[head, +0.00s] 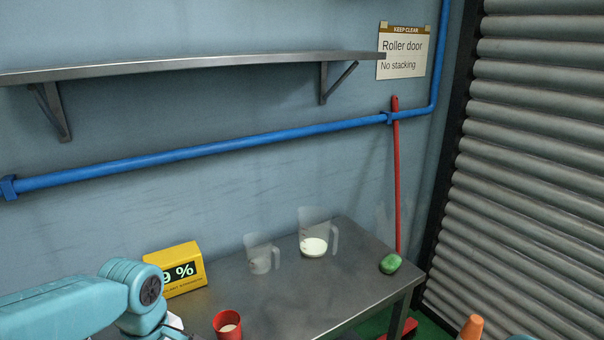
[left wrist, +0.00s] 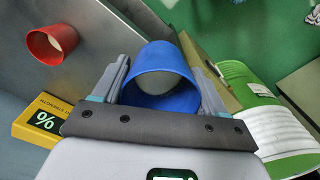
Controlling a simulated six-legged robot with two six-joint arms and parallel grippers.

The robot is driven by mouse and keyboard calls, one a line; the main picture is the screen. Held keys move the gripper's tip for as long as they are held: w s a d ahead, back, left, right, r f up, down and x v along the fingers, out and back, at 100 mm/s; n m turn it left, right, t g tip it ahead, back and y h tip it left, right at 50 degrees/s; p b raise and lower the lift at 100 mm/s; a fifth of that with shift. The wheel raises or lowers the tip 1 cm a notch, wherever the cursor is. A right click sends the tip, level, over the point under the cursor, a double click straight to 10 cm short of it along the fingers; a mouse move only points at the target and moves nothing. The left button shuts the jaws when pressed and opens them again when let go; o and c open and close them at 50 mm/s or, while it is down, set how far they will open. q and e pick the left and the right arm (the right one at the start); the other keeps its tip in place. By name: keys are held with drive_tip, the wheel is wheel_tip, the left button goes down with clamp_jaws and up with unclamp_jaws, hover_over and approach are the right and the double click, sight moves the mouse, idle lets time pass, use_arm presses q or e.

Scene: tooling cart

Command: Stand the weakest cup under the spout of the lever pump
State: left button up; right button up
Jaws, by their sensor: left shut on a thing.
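In the left wrist view my left gripper (left wrist: 161,78) is shut on a blue cup (left wrist: 160,93), with one finger on each side of it. Its mouth faces the camera and something pale shows inside. A red cup (head: 228,325) stands on the steel table in the head view, cut by the lower edge, with pale contents. It also shows in the left wrist view (left wrist: 42,47), apart from my gripper. I cannot make out a lever pump or spout. My right gripper is not in view.
Two clear jugs, a smaller one (head: 261,256) and a larger one with white contents (head: 314,235), stand at the table's back. A green lump (head: 390,263) lies at the right edge. A green-and-white rounded object (left wrist: 265,120) is close right of the gripper. The table's middle (head: 300,292) is clear.

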use_arm(q)
drive_tip(key=w+d+f+m, duration=0.2)
drive_tip(key=d+f+m, duration=0.2)
drive_tip(key=f+m, duration=0.4)
drive_tip(key=m, duration=0.4)
drive_tip(key=shift+w+m, duration=0.25)
drive_tip(key=shift+m, duration=0.05)
